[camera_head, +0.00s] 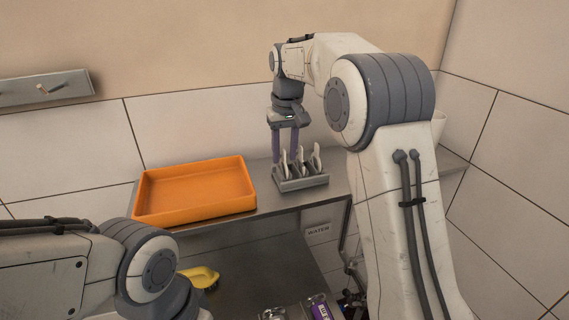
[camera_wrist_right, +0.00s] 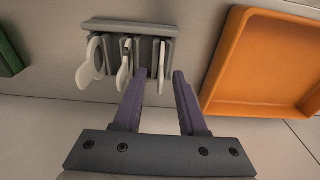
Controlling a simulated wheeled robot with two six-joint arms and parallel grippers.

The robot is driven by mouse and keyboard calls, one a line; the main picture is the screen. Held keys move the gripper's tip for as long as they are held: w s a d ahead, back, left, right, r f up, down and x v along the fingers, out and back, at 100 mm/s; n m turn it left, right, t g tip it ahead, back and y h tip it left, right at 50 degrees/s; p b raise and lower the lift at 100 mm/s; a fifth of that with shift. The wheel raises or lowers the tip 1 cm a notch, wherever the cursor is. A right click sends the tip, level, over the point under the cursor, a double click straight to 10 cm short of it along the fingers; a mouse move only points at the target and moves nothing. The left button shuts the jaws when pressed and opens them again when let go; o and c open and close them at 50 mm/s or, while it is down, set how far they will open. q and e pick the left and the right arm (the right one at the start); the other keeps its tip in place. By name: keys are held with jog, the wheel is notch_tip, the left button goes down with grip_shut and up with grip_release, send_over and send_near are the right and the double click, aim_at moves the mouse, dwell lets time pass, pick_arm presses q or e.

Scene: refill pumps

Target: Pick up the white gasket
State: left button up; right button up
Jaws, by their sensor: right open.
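A grey slotted rack (camera_head: 302,184) stands on the steel shelf and holds three white gaskets on edge. They show as the left gasket (camera_wrist_right: 88,62), the middle gasket (camera_wrist_right: 124,66) and the right gasket (camera_wrist_right: 161,66) in the right wrist view, where the rack (camera_wrist_right: 130,25) is at the top. My right gripper (camera_head: 286,158) is open over the rack. In the wrist view its purple fingertips (camera_wrist_right: 160,74) lie on either side of the right gasket; I cannot tell whether they touch it. My left arm shows at lower left, but its gripper is out of view.
An orange tray (camera_head: 195,208) sits on the shelf left of the rack, also in the wrist view (camera_wrist_right: 217,60). A green object (camera_wrist_right: 8,52) lies on the other side. A yellow object (camera_head: 205,277) is below the shelf. A wall rail (camera_head: 45,88) hangs at upper left.

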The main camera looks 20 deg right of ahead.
jog(key=shift+w+f, duration=0.1)
jog(key=shift+f, duration=0.75)
grip_shut()
jog(key=shift+r, duration=0.1)
